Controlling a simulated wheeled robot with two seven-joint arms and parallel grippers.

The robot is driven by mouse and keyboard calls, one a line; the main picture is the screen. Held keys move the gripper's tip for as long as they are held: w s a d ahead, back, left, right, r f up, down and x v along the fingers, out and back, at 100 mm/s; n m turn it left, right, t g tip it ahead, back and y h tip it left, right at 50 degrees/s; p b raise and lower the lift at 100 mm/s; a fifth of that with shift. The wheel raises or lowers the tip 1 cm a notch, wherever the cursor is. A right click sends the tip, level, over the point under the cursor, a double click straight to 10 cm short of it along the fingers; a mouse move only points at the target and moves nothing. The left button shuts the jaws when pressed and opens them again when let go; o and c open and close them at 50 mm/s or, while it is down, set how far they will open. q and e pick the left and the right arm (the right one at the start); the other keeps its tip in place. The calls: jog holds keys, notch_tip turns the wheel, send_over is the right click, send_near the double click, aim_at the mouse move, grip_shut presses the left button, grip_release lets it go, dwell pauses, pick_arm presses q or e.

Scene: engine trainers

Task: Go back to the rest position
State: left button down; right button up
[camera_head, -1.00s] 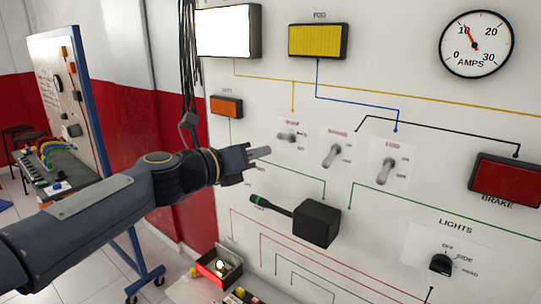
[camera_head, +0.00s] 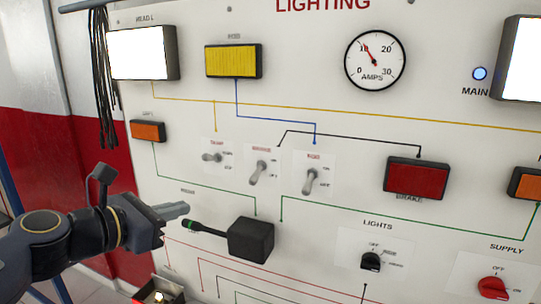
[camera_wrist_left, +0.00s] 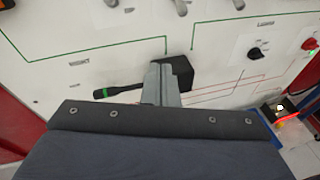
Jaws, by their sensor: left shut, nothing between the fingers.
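My left gripper (camera_head: 176,210) is shut and empty. In the head view it is at the lower left, in front of the white lighting panel (camera_head: 330,110), with its fingertips close to the green-banded end of the black lever (camera_head: 205,229). I cannot tell whether they touch it. In the left wrist view my shut fingers (camera_wrist_left: 161,80) overlap part of the black box (camera_wrist_left: 182,72) that carries the lever (camera_wrist_left: 125,88). My right gripper is not in view.
The panel carries toggle switches (camera_head: 259,172), a black lights knob (camera_head: 371,261), a red supply knob (camera_head: 492,287), an ammeter (camera_head: 375,60) and a red brake lamp (camera_head: 416,178). Black cables (camera_head: 103,75) hang at the left. A red box (camera_head: 158,291) sits below my gripper.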

pick_arm(q)
jog(key=s+a+f+m+g+y, duration=0.1)
jog(key=s+f+m+g+y, duration=0.3)
jog(key=s+f+m, duration=1.8)
jog(key=f+m+g, duration=0.1)
jog(key=m+g, duration=0.2)
jog(key=m, duration=0.1)
jog(key=shift+s+y, duration=0.3)
jog(key=shift+s, duration=0.1)
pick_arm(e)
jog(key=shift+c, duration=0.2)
